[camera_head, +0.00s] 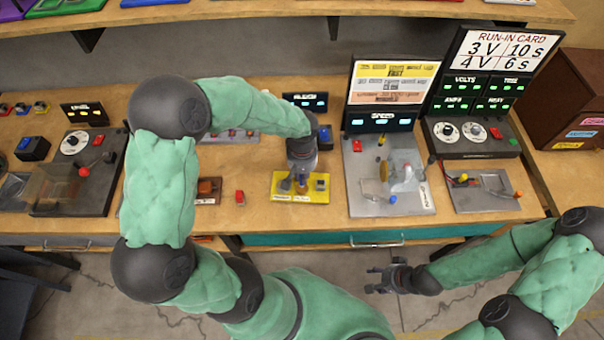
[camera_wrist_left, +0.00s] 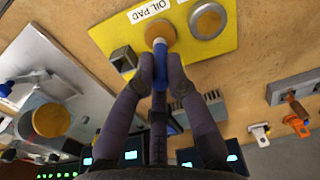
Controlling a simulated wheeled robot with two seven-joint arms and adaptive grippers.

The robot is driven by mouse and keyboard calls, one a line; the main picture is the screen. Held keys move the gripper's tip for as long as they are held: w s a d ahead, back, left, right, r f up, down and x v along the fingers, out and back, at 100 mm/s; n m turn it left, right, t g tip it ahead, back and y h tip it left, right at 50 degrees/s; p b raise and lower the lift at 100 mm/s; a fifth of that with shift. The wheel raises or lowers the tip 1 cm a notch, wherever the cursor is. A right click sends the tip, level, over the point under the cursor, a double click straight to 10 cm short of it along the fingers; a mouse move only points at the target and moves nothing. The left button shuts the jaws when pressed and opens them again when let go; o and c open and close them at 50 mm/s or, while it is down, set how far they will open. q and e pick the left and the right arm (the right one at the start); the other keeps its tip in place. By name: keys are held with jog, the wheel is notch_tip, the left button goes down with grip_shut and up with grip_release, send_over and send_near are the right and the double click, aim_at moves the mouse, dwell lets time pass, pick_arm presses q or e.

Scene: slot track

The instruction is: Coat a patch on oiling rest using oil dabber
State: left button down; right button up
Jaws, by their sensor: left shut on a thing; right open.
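My left gripper (camera_head: 300,182) is low over a yellow plate (camera_head: 318,196) on the workbench. In the left wrist view my left gripper (camera_wrist_left: 163,76) is shut on the blue oil dabber (camera_wrist_left: 160,52). The dabber's far end overlaps a round tan pad (camera_wrist_left: 155,27) beside the "OIL PAD" label; I cannot tell if it touches. A round metal-rimmed disc (camera_wrist_left: 208,20) and a dark square holder (camera_wrist_left: 123,58) are on the same plate (camera_wrist_left: 225,45). Which part is the oiling rest is not readable. My right gripper (camera_head: 385,276) is open and empty, in front of the bench.
Right of the yellow plate is a grey plate (camera_head: 415,205) with a wheel and a blue knob. Another grey plate (camera_head: 478,204) and a run-in card panel (camera_head: 505,45) stand further right. A black station (camera_head: 75,190) is far left.

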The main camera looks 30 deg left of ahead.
pick_arm(q)
jog(key=shift+s+f+b, duration=0.1)
jog(key=shift+f+b, duration=0.55)
dwell(1.9)
jog(key=shift+r+p, duration=2.4)
jog(key=shift+r, duration=1.25)
jog(key=shift+f, duration=0.1)
